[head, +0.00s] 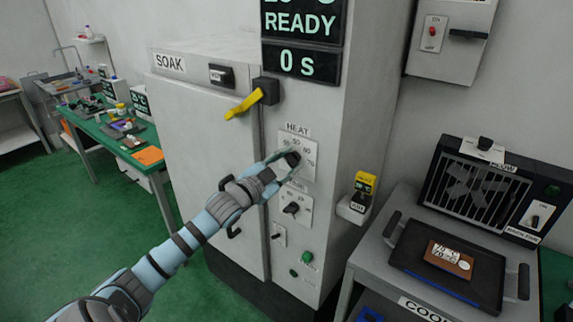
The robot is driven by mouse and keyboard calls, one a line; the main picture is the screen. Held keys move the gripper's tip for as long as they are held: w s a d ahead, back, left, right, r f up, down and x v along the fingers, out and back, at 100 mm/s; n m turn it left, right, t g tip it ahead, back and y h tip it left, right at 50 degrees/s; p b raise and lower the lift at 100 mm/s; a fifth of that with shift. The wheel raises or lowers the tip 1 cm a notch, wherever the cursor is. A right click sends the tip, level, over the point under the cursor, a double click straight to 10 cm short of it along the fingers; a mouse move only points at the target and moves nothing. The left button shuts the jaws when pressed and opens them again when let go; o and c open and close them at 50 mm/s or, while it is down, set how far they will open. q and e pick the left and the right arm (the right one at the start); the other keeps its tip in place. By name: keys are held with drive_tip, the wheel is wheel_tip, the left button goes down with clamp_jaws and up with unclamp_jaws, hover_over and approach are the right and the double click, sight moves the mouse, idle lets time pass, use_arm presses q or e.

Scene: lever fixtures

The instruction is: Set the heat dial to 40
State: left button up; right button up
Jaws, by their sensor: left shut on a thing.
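The heat dial (293,159) is a dark knob on a pale plate under the HEAT label (297,128), on the front panel of the grey SOAK cabinet (330,110). Several numbers ring it; 50 and 60 can be made out, but the left side of the scale is hidden by my fingers. My left gripper (285,163) is shut on the heat dial, reaching in from the lower left. The dial's pointer is too covered to read. The display (302,30) above reads READY and 0 s. My right gripper is not in view.
A second dial (291,208) sits just below, with a small switch (279,234) and green button (307,257) under it. A yellow handle (244,104) juts from the cabinet door. A cart with a black tray (450,262) stands right; a green bench (120,140) stands left.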

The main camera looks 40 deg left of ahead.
use_arm(q)
drive_tip(key=shift+m, duration=0.5)
drive_tip(key=o, duration=0.9)
drive_tip(key=shift+o, duration=1.3)
drive_tip(key=shift+w+f, duration=0.1)
wheel_tip(320, 180, up, 10)
drive_tip(key=shift+r, duration=0.1)
